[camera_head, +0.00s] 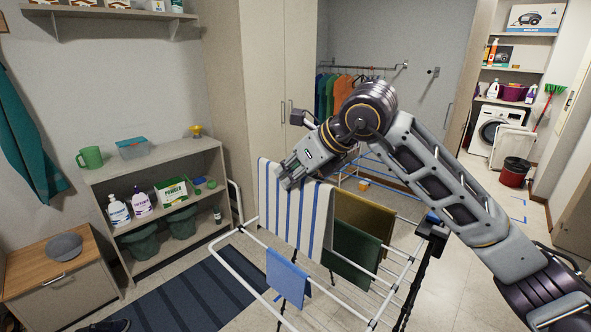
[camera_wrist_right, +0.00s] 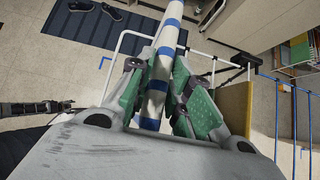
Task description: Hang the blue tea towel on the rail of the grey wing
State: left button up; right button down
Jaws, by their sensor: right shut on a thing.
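My right gripper (camera_head: 288,180) is shut on the top edge of a white towel with blue stripes (camera_head: 295,222). The towel hangs down at the drying rack; whether a rail bears it is hidden. In the right wrist view the striped cloth (camera_wrist_right: 158,85) runs between the green finger pads. A small plain blue cloth (camera_head: 287,274) hangs on the near part of the rack, below the striped towel. The rack's pale frame (camera_head: 240,262) spreads around them; I cannot tell which wing is grey. A dark gripper-like part (camera_wrist_right: 35,107), perhaps my left gripper, shows at the wrist view's left edge.
An olive cloth (camera_head: 372,222) and a dark green cloth (camera_head: 350,262) hang behind the striped towel. A low shelf (camera_head: 165,157) with bottles and bins stands at left. A dark striped mat (camera_head: 190,298) lies before it.

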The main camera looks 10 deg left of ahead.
jog(key=shift+a, duration=0.1)
pick_arm(q)
jog(key=shift+d, duration=0.8)
jog(key=shift+s+d+r+p, duration=0.15)
jog(key=shift+r+p, duration=0.5)
jog(key=shift+s+d+r+p, duration=0.15)
jog(key=shift+r+p, duration=0.5)
pick_arm(e)
jog(key=w+d+f, duration=0.2)
jog(key=w+d, duration=0.5)
jog(key=w, duration=0.2)
jog(key=shift+w, duration=0.35)
jog(key=shift+d, duration=0.1)
